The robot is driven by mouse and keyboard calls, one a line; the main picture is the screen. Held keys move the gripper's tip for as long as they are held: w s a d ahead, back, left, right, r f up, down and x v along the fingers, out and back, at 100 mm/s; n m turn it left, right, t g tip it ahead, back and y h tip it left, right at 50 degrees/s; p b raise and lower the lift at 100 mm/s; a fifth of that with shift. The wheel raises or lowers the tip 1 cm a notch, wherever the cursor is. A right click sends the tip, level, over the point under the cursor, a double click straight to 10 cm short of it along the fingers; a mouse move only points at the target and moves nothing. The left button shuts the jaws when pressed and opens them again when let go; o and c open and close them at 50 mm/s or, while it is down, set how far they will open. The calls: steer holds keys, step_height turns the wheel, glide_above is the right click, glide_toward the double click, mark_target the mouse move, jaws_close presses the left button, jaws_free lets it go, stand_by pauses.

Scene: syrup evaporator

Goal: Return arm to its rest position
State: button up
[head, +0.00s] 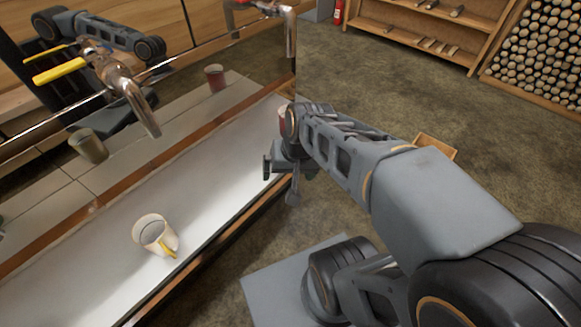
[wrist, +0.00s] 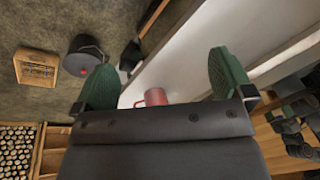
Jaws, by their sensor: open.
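My gripper (head: 278,172) hangs at the end of my arm, above the far right end of the white shelf. In the wrist view its two green fingers (wrist: 164,76) stand wide apart with nothing held between them. A red mug (wrist: 156,97) shows beyond the gripper body, partly hidden by it. In the head view only a sliver of the red mug (head: 283,117) shows behind my wrist. My arm is stretched out from the lower right toward the shelf.
A wooden crate (head: 437,146) is on the floor behind my arm. Open floor lies toward the back right.

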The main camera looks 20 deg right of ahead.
steer(key=n, duration=0.1)
steer(key=r+n+h, duration=0.1)
steer(key=n, duration=0.1)
steer(key=shift+s+d+t+h, duration=0.15)
steer(key=shift+s+t+h, duration=0.05)
steer(key=shift+t+h, duration=0.1)
